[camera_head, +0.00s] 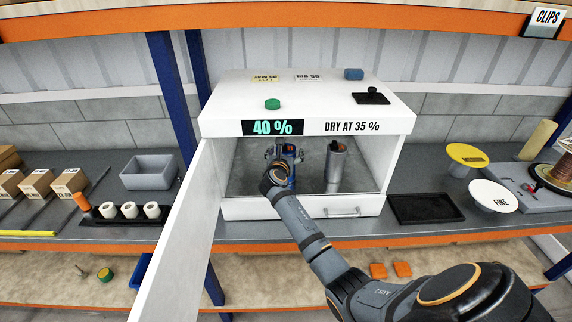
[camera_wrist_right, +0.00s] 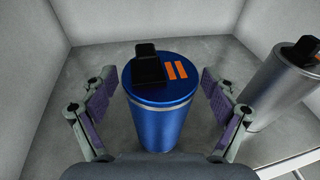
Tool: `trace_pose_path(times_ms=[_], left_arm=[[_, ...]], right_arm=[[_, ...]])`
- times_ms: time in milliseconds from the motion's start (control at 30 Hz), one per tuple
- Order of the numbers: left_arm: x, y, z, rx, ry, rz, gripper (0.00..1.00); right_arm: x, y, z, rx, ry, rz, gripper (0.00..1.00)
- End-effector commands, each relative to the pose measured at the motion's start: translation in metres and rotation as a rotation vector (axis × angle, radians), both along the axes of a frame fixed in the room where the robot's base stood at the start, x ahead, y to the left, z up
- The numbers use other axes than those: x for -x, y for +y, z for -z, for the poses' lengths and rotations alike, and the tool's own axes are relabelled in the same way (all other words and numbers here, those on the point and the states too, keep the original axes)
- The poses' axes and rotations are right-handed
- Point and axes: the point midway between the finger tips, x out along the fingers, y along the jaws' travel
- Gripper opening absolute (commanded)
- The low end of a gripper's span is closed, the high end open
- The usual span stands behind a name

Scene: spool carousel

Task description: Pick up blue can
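The blue can (camera_head: 291,158) stands upright inside the white cabinet, partly hidden behind my right gripper in the head view. In the right wrist view the blue can (camera_wrist_right: 160,112) has a blue lid with two orange stripes and a black knob. My right gripper (camera_head: 279,152) reaches into the cabinet. In the wrist view its open fingers (camera_wrist_right: 158,105) stand on either side of the can, with a visible gap at each side. My left gripper is not in view.
A silver can (camera_head: 335,168) stands just right of the blue can. The white cabinet (camera_head: 305,208) has side walls, a drawer below and its door (camera_head: 185,235) swung open at left. A black tray (camera_head: 425,208) lies right of it.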

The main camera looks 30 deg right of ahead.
Motion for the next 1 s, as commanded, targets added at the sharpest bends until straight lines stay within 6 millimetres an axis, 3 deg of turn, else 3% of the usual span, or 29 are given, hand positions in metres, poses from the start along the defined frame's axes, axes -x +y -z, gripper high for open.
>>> trace_pose_path(times_ms=[67, 567, 1000], left_arm=[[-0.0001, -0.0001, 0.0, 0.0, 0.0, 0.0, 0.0], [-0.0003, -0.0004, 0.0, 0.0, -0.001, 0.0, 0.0], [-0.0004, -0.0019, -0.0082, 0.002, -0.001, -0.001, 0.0]], right_arm=[[0.0002, 0.0002, 0.0002, 0.0, 0.0, 0.0, 0.71], [0.0004, 0.0003, 0.0009, -0.001, 0.002, 0.0, 0.03], [0.0, -0.005, -0.0042, 0.0, 0.002, 0.001, 0.03]])
